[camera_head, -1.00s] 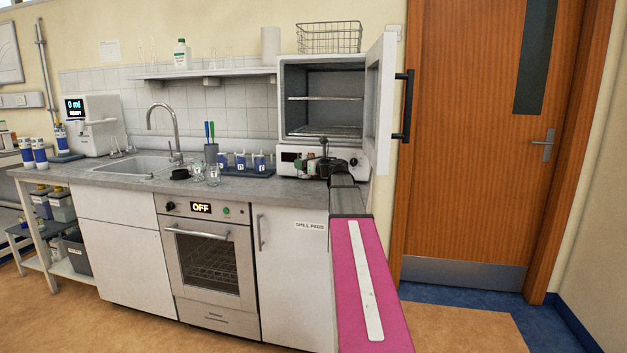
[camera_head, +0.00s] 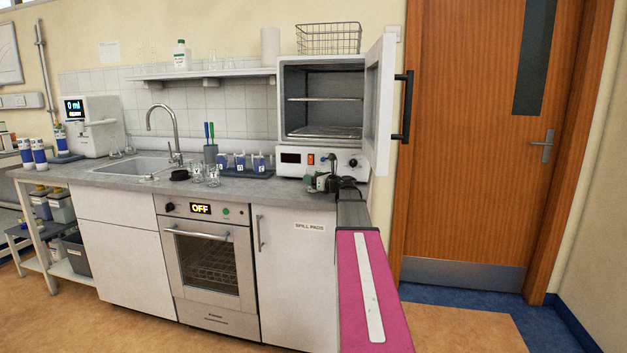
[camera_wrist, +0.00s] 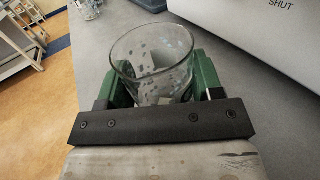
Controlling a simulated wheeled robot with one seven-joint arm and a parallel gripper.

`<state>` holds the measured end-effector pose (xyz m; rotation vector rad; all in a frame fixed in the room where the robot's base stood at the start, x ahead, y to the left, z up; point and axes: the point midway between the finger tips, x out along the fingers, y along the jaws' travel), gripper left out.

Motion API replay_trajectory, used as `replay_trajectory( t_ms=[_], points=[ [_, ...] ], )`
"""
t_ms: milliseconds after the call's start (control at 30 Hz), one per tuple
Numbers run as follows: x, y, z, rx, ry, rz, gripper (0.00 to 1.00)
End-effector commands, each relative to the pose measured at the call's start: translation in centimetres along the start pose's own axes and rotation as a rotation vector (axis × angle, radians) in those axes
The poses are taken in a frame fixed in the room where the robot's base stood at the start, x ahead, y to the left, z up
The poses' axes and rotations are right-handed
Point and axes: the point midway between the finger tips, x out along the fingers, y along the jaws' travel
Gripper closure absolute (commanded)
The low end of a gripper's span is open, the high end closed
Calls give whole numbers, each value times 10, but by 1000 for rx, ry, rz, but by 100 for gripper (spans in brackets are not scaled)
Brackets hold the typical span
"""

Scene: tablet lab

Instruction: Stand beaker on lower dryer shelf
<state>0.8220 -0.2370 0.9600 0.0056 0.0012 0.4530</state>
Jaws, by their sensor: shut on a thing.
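My gripper (camera_head: 318,183) is low over the right end of the counter, in front of the dryer. In the wrist view its green fingers (camera_wrist: 160,90) are shut on a clear glass beaker (camera_wrist: 155,62), one on each side. The beaker's rim faces up toward the wrist camera, and the beaker looks empty with speckles on its wall. In the head view the beaker is too small to make out. The dryer (camera_head: 290,68) is a white cabinet with its door (camera_head: 380,95) swung open to the right. Inside are an upper shelf (camera_head: 325,99) and a lower shelf (camera_head: 325,131), both bare.
Other glass beakers (camera_head: 213,175) stand on the counter (camera_head: 240,187) left of my gripper. A rack of blue-labelled containers (camera_head: 245,165) sits behind. The dryer's control panel (camera_head: 330,159) is below its opening. A wire basket (camera_head: 329,38) stands on top. The open door bounds the right side.

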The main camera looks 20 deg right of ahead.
Motion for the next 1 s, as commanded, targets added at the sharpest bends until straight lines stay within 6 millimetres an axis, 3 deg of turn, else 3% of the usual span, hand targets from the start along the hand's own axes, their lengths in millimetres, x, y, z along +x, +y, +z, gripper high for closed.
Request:
replay_trajectory(
  t_ms=[100, 133, 200, 567, 767, 1000],
  points=[
    [0, 0, -2, 0, 0, 0, 64],
    [0, 0, -2, 0, 0, 0, 37],
    [0, 0, -2, 0, 0, 0, 14],
    [0, 0, 1, -1, 0, 0, 14],
    [-29, 2, 0, 0, 0, -1, 14],
    [-78, 2, 0, 0, 0, -3, 14]
  ],
)
